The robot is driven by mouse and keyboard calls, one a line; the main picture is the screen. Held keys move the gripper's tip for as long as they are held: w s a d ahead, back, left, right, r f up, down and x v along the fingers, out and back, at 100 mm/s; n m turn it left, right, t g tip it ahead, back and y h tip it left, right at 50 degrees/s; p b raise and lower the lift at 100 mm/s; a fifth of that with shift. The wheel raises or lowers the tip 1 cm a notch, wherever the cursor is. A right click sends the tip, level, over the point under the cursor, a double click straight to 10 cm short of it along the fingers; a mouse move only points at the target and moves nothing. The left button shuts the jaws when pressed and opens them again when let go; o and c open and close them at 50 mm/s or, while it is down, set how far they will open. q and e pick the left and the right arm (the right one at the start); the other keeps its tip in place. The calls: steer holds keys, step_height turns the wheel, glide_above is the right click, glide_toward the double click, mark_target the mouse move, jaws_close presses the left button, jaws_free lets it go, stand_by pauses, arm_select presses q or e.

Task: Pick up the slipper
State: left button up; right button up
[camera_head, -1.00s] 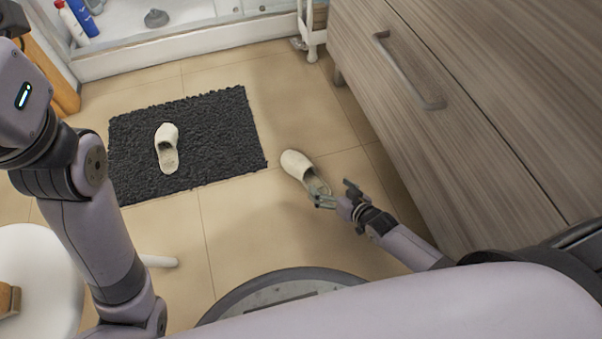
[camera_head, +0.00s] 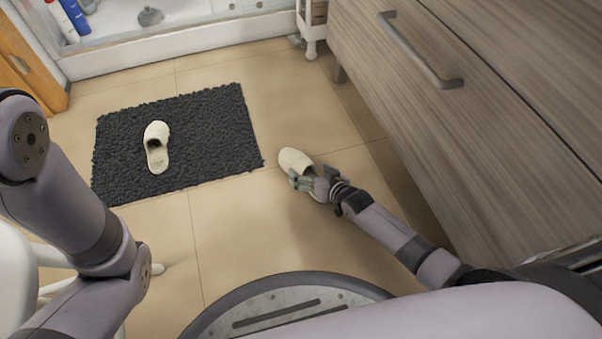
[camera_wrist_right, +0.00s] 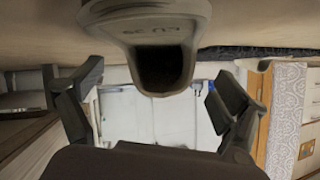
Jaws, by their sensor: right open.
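One cream slipper (camera_head: 297,163) lies on the tiled floor right of the dark mat, its closed toe pointing away from me. My right gripper (camera_head: 306,182) is at its near, open end and hides part of it. In the right wrist view the slipper (camera_wrist_right: 150,25) shows upside down at top centre, its opening facing the camera. The open fingers of my right gripper (camera_wrist_right: 155,97) stand to either side, lower in that picture; I cannot tell whether they touch it. A second cream slipper (camera_head: 156,147) lies on the mat. My left arm shows, but its gripper is out of view.
The dark shaggy mat (camera_head: 215,150) lies left of the near slipper. A wood-grain drawer cabinet (camera_head: 480,110) stands close on the right of my right arm. A white stool (camera_head: 15,270) is at the lower left.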

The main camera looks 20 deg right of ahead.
steer(key=shift+b+x, duration=0.65)
steer(key=shift+x, duration=0.6)
steer(key=shift+c, duration=0.6)
steer(key=shift+d, duration=0.1)
steer(key=c, duration=1.3)
